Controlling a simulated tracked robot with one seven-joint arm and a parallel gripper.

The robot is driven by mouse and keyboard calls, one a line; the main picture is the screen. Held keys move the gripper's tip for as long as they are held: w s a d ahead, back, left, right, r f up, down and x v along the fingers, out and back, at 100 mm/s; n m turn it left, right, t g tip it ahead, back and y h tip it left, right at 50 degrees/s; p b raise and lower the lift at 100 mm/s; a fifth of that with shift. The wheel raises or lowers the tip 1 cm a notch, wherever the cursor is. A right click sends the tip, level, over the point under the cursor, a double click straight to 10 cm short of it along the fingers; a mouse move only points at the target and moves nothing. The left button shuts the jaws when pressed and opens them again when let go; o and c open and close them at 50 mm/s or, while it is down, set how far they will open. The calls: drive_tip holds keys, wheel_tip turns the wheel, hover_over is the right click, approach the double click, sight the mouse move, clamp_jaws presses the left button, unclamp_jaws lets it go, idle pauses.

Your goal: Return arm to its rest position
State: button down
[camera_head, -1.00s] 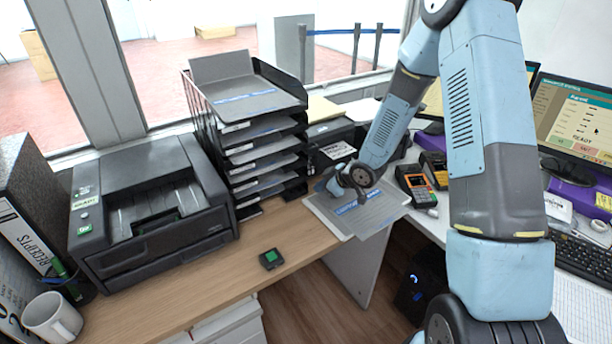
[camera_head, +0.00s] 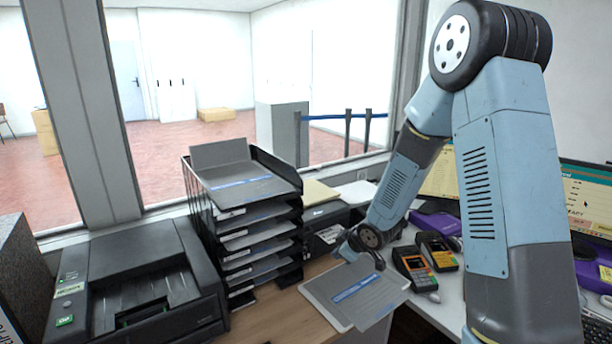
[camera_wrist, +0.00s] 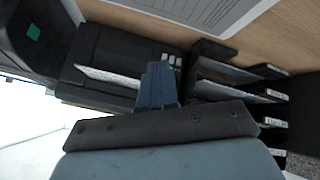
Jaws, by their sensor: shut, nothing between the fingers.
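My arm reaches from the right side of the head view down toward the counter's corner. My gripper (camera_head: 362,256) is above the far edge of a grey sheet with a blue strip (camera_head: 358,292), which lies on the counter. I cannot tell in the head view whether it touches the sheet. In the wrist view my gripper (camera_wrist: 157,70) is shut with nothing in it. It points at a black machine (camera_wrist: 110,60) beside the tray stack.
A black tray stack (camera_head: 187,208) stands left of my gripper, with a printer (camera_head: 130,290) further left. Card terminals (camera_head: 413,268) and a monitor (camera_head: 585,195) are at the right. A window frame runs behind the counter.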

drive_tip(key=s+d+r+m+h, duration=0.3)
drive_tip(key=s+d+r, duration=0.25)
drive_tip(key=r, duration=0.45)
drive_tip(key=s+d+r+m+h, duration=0.2)
drive_tip(key=s+d+r+m, duration=0.3)
drive_tip(key=r, duration=0.6)
drive_tip(key=s+d+r+m, duration=0.1)
drive_tip(key=s+r, duration=0.2)
drive_tip(key=s, duration=0.4)
drive_tip(key=s+d+r+m, duration=0.1)
drive_tip(key=s+r+m, duration=0.1)
drive_tip(key=s, duration=0.5)
drive_tip(key=s+d+r+m+g, duration=0.1)
drive_tip(key=s+r, duration=0.2)
drive_tip(key=s, duration=0.5)
drive_tip(key=shift+r+m, duration=0.3)
drive_tip(key=shift+r, duration=0.05)
